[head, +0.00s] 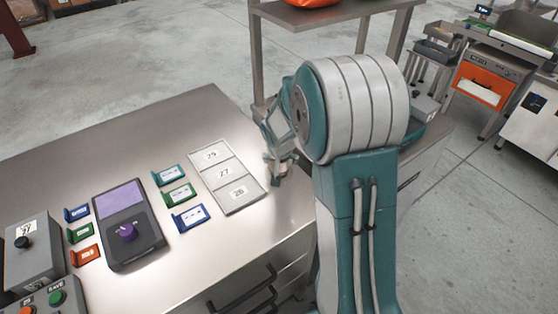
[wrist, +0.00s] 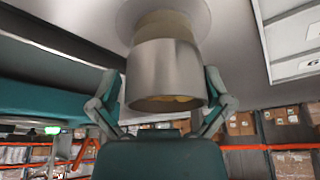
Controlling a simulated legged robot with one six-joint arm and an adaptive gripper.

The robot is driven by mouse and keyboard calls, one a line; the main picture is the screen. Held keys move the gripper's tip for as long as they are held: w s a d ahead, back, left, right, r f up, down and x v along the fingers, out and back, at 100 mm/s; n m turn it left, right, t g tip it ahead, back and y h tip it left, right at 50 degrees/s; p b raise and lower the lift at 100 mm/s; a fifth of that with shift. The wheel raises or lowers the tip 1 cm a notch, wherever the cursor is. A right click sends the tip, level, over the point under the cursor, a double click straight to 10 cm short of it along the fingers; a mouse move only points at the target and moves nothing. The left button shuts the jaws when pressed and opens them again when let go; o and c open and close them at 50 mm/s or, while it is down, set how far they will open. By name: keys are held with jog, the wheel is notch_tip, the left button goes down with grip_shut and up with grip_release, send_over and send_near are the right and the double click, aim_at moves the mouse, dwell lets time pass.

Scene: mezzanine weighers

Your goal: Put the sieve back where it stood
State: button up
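In the wrist view, a shiny steel cylinder (wrist: 166,72) with a dull gold inside at its near end sits between my gripper's two fingers; it may be the sieve, but I cannot tell for certain. A tan-gold band shows behind it, towards the steel surface. My gripper (wrist: 166,90) has one finger close on each side of the cylinder; whether both touch it is unclear. In the head view, my gripper (head: 275,160) points down over the table's right part, beside the numbered plate (head: 226,176). My arm partly hides that area.
The steel table (head: 150,122) carries a dark device with a purple screen (head: 124,203), several blue, green and red card holders (head: 178,193), and a grey control box (head: 35,252) at left. A steel shelf (head: 320,15) stands behind. Bare table lies behind the holders.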

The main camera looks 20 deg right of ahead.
jog(key=shift+a+r, duration=0.1)
jog(key=shift+a+r, duration=0.15)
jog(key=shift+r, duration=0.1)
jog(key=v, duration=1.2)
jog(key=s+a+r+n, duration=0.2)
jog(key=s, duration=0.5)
jog(key=s+a+r+n+t+y, duration=0.1)
jog(key=s+a+r, duration=0.2)
jog(key=s, duration=0.5)
jog(key=s+a+r+n+y, duration=0.1)
jog(key=s+a+r+n, duration=0.1)
jog(key=s, duration=0.6)
jog(key=shift+s+a+r+n+t, duration=0.2)
jog(key=shift+a+n+t, duration=0.15)
jog(key=shift+a, duration=0.4)
jog(key=shift+w, duration=0.1)
